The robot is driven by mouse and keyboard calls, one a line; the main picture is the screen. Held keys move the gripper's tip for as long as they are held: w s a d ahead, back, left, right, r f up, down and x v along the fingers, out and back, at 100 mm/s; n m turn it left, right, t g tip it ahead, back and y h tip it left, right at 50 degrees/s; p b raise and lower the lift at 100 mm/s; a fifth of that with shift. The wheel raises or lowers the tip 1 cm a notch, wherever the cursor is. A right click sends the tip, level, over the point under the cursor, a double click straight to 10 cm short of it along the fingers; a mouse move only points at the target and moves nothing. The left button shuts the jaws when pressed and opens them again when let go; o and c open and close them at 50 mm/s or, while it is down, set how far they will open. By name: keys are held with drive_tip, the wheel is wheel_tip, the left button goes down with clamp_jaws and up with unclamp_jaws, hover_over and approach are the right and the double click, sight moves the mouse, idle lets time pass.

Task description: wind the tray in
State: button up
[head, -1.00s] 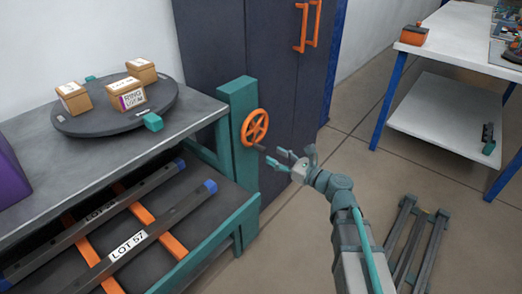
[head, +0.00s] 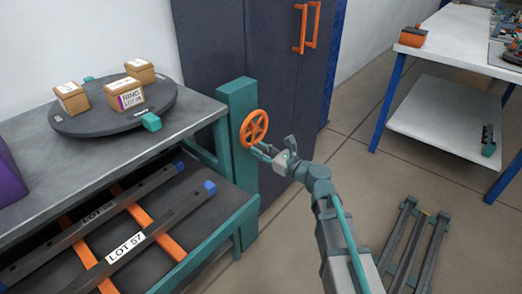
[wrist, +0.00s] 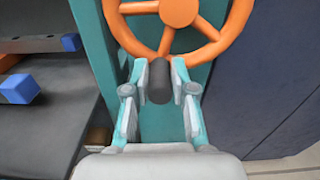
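The orange hand wheel (head: 254,128) is on a teal post (head: 237,110) at the bench's right end. It also shows in the wrist view (wrist: 180,12), with a dark handle (wrist: 158,82) pointing toward me. My gripper (head: 264,153) is at the wheel's lower edge. In the wrist view my gripper (wrist: 159,72) has one finger on each side of the handle, and narrow gaps show beside its near end. A dark tray (head: 210,215) with a teal front edge sticks out below the benchtop. It bears dark bars with blue ends and a LOT 57 label, lying across orange strips.
A round turntable (head: 85,123) with three small boxes sits on the grey benchtop (head: 40,150). A dark cabinet (head: 285,90) stands behind the wheel. A white table (head: 465,35) is at the right. A grey-green frame (head: 415,240) is on the floor beside my arm.

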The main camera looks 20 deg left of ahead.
clamp_jaws()
drive_tip(key=shift+r+p, duration=0.1)
drive_tip(key=shift+p, duration=0.2)
